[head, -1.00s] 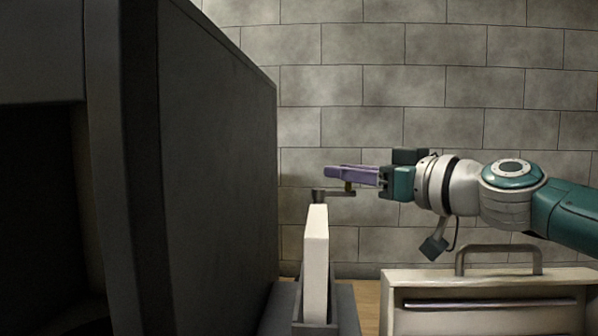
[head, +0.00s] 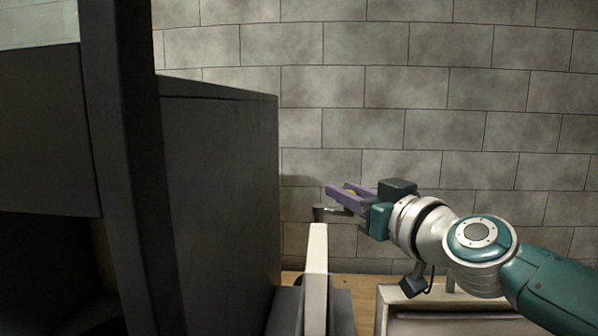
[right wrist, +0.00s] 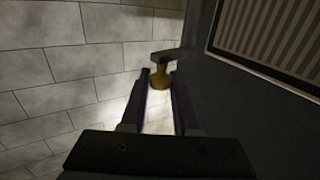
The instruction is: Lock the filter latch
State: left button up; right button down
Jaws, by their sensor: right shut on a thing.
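The filter latch is a grey metal lever (head: 325,213) at the top of an upright white slab (head: 317,265). In the right wrist view, the lever (right wrist: 168,55) carries a brass-yellow knob (right wrist: 160,88). My right gripper (head: 338,192) has purple fingers and reaches in from the right at the height of the lever. Its fingers (right wrist: 159,76) are shut on the knob, one on each side. In the head view the fingers mostly hide the knob. A pleated panel (right wrist: 275,40) with a frame shows at top right in the right wrist view. My left gripper is not in view.
A large dark cabinet (head: 220,190) stands close to the left of the slab. A pale box (head: 445,325) stands below my right arm. A grey block wall (head: 440,90) is behind, with open space in front of it.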

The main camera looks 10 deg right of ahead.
jog(key=m+h+p, duration=0.2)
jog(key=h, duration=0.1)
jog(key=s+a+m+h+p, duration=0.1)
jog(key=m+h+p, duration=0.1)
jog(key=h, duration=0.1)
jog(key=m+h+p, duration=0.1)
jog(key=h+p, duration=0.1)
jog(key=h, duration=0.1)
jog(key=shift+s+a+m, duration=0.3)
jog(key=shift+a+m, duration=0.05)
jog(key=shift+m, duration=0.05)
jog(key=c, duration=0.7)
grip_release()
jog(key=shift+o, duration=0.2)
jog(key=p+v, duration=0.6)
jog(key=v, duration=0.4)
jog(key=shift+p, duration=0.4)
